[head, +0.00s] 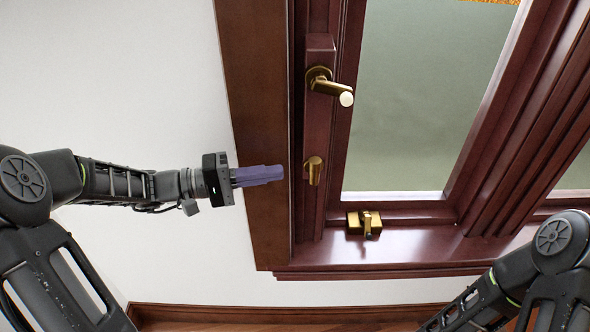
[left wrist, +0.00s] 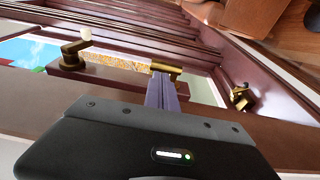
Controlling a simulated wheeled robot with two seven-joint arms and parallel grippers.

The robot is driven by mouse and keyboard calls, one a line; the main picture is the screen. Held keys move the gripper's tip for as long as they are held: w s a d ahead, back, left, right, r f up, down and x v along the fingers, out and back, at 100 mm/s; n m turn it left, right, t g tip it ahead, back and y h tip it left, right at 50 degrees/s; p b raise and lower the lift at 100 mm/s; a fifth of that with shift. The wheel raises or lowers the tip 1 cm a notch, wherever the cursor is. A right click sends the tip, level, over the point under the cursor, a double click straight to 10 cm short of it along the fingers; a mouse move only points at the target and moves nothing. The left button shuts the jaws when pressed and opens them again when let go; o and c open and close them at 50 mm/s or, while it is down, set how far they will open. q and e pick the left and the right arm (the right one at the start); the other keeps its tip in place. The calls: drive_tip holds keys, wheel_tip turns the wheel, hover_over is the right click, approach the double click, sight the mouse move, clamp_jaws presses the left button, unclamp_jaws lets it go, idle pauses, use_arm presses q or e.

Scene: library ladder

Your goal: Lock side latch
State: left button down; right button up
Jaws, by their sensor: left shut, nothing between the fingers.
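The side latch (head: 314,170) is a small brass lever on the left upright of the dark red window frame. My left gripper (head: 278,173) comes in from the left at about the latch's height. Its purple fingers are shut with nothing between them. In the head view the tips end a little left of the latch, with a small gap in the picture. In the left wrist view the fingertips (left wrist: 161,80) appear right by the brass latch (left wrist: 167,68); I cannot tell whether they touch it. My right gripper is out of view; only part of that arm shows at lower right.
A brass handle (head: 330,86) juts out above the side latch. Another brass latch (head: 365,222) sits on the bottom rail above the sill (head: 400,250). The brown casing (head: 258,130) lies behind my fingers. The white wall on the left is clear.

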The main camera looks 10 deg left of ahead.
sight(314, 168)
use_arm(q)
drive_tip(key=p+x, duration=0.1)
drive_tip(key=x, duration=0.4)
drive_tip(key=shift+d, duration=0.2)
